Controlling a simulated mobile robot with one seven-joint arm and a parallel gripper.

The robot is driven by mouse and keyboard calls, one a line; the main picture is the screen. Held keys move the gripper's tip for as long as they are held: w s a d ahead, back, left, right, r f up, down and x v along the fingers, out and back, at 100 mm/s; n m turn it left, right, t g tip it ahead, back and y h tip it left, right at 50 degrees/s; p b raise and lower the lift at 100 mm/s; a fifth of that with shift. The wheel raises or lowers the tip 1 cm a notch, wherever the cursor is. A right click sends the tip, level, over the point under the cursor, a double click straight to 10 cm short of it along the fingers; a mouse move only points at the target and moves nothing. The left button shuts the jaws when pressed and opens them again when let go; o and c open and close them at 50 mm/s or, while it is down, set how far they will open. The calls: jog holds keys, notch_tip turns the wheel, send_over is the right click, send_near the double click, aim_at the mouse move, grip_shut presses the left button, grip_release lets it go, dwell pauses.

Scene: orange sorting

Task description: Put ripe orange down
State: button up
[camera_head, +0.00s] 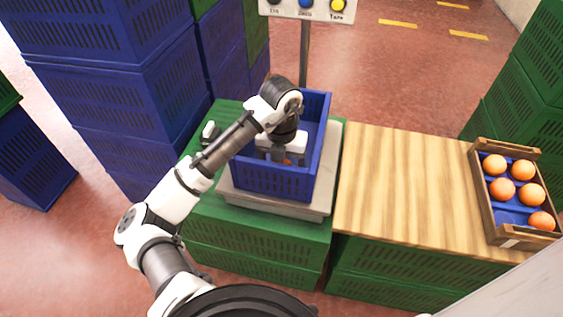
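My gripper (277,157) reaches down inside the blue crate (272,183), which stands on a grey scale-like platform (318,208) on green crates. A small patch of orange (287,162) shows at the fingertips, low in the blue crate. The crate's front wall and my gripper hide most of it. I cannot tell whether the fingers are closed on it or apart from it. Several other oranges (502,189) lie in a wooden tray (488,215) at the right, with a blue insert and an empty place at its front left.
A bare wooden board (400,185) lies between the blue crate and the tray. Tall stacks of blue crates (105,90) stand at the left, green crates (530,100) at the right. A post with a button panel (306,10) stands behind the blue crate.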

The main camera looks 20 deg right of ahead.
notch_tip(320, 180, up, 12)
jog(key=p, duration=0.2)
jog(key=shift+r, duration=0.2)
dwell(0.3)
